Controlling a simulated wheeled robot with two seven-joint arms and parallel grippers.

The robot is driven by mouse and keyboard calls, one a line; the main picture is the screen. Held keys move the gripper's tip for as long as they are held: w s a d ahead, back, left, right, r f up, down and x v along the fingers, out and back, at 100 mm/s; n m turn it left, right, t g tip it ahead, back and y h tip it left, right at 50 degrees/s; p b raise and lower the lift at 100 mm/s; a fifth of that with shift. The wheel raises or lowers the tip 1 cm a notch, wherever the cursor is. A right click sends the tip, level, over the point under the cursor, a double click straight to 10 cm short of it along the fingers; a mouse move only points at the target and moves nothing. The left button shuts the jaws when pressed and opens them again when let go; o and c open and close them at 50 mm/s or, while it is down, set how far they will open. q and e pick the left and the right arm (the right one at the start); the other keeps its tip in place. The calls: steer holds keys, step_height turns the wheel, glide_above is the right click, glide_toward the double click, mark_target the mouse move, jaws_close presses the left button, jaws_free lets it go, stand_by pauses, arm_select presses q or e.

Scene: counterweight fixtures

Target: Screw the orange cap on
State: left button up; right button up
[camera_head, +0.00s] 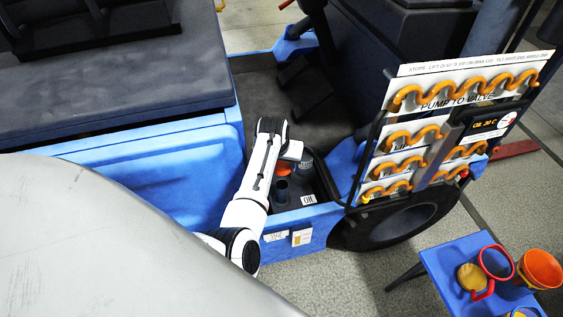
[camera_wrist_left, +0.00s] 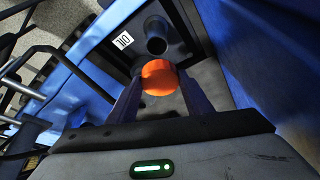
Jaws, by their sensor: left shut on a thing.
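The orange cap (camera_wrist_left: 159,77) is between the two dark fingers of my left gripper (camera_wrist_left: 159,84) in the left wrist view. The fingers are shut on it. In the head view the cap (camera_head: 283,169) shows as a small orange patch beside the white gripper. A dark open filler neck (camera_wrist_left: 156,45) stands just beyond the cap, in a dark recess with a white OIL label (camera_wrist_left: 123,40). The neck (camera_head: 281,189) is just below the cap in the head view. The cap looks apart from the neck; its height above it is hard to tell. My right gripper is not in view.
Blue machine bodywork (camera_head: 301,227) surrounds the recess. A white panel with orange wavy hoses (camera_head: 412,136) stands to the right, above a black tyre (camera_head: 395,226). A blue stool (camera_head: 448,266) with red, orange and yellow cups is at the lower right. Grey floor lies between.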

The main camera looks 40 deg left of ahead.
mark_target(281, 174)
arm_select(q)
step_height(281, 174, down, 5)
steer(key=b, duration=0.4)
steer(key=shift+r, duration=0.2)
steer(key=shift+f+b, duration=0.3)
steer(key=shift+b, duration=0.3)
steer(key=shift+f, duration=0.15)
steer(key=shift+s+d+f+p, duration=0.1)
steer(key=shift+s+p, duration=0.1)
steer(key=shift+p, duration=0.1)
steer(key=shift+f, duration=0.35)
steer(key=shift+f+b, duration=0.35)
